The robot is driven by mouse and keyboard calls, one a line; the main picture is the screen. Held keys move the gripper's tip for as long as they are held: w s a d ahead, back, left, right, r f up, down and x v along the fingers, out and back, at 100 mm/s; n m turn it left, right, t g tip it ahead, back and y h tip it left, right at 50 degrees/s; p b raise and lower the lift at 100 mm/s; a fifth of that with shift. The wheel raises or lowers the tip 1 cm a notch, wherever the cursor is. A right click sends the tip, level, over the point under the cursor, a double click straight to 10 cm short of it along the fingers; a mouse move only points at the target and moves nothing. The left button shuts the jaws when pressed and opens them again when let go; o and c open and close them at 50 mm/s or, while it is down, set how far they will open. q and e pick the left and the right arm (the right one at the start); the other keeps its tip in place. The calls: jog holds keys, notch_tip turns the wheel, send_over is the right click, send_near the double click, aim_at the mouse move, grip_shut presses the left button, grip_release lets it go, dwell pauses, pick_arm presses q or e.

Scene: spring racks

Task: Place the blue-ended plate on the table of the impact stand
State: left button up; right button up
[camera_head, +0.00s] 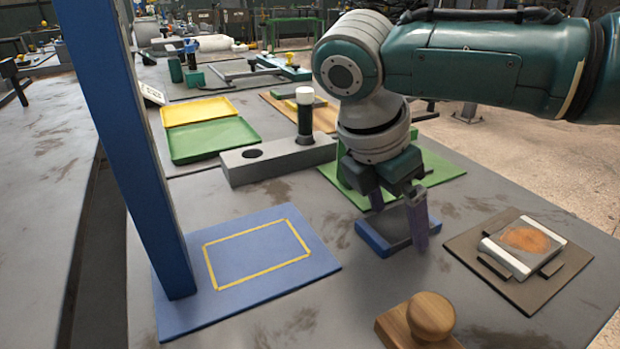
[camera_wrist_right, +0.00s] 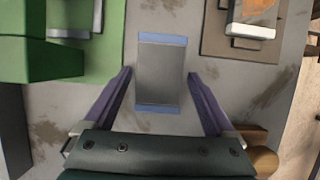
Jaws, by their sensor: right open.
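The blue-ended plate (camera_head: 372,238) is grey with blue ends and lies flat on the grey worktable, right of the blue base. In the right wrist view the plate (camera_wrist_right: 161,80) shows whole between the finger tips. My right gripper (camera_head: 402,216) is open and empty over the plate, its purple fingers on either side of it and partly hiding it in the head view; they are also seen in the wrist view (camera_wrist_right: 160,76). A blue base (camera_head: 190,318) with a yellow outlined rectangle carries a tall blue post (camera_head: 125,130); the rectangle is empty. My left gripper is not seen.
A brown board (camera_head: 458,243) with a white-edged block lies to the right. A wooden knob block (camera_head: 400,326) is near the front. A green mat (camera_head: 447,166), a grey block with a black cylinder (camera_head: 262,165) and yellow and green trays (camera_head: 213,140) are behind.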

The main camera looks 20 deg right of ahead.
grip_shut()
dwell(0.7)
jog(key=shift+r, duration=0.1)
